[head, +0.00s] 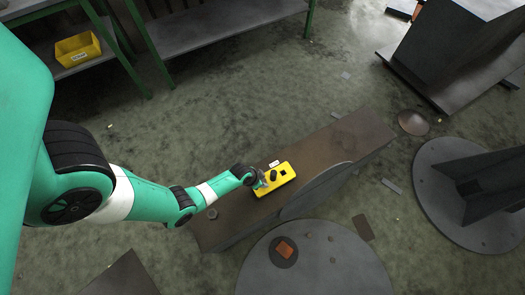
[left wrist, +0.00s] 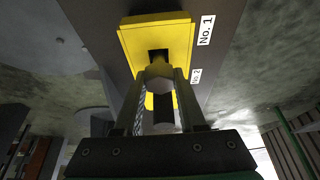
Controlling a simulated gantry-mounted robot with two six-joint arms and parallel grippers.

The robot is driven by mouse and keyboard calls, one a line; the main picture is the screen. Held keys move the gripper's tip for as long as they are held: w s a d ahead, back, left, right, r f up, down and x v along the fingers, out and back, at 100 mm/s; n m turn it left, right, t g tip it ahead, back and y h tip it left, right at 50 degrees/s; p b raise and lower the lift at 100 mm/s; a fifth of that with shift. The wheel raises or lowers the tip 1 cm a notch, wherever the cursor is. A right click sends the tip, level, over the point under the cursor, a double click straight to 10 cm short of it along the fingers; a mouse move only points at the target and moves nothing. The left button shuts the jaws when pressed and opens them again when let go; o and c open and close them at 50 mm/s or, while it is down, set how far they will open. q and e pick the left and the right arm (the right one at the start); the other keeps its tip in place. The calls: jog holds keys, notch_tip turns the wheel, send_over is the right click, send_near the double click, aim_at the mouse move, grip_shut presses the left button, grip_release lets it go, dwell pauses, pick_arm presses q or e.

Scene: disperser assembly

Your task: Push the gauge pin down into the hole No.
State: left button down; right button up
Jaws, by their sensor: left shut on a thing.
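The yellow gauge block (head: 286,181) lies on the brown bench, and it also shows in the left wrist view (left wrist: 131,40). A dark square hole (left wrist: 158,55) opens in it near the label "No. 1" (left wrist: 206,30); a label "No. 2" (left wrist: 195,76) stands nearer the gripper. My left gripper (head: 263,182) is at the block's left end. In the left wrist view its fingers (left wrist: 159,85) are shut on the gauge pin, a grey piece with a faceted end (left wrist: 159,75). The pin's lower end is hidden, so I cannot tell its depth. My right gripper is not in view.
The long brown bench (head: 335,140) has free room right of the block. A shelf with a yellow bin (head: 78,48) stands back left. Grey metal parts (head: 440,200) stand at the right.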

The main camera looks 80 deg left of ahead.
pick_arm(q)
jog(key=shift+f+b, duration=0.35)
jog(key=shift+f, duration=0.1)
jog(key=shift+c, duration=2)
grip_release()
jog(key=p+v, duration=0.8)
jog(key=v, duration=0.3)
jog(key=shift+r, duration=0.3)
jog(key=shift+s, duration=0.1)
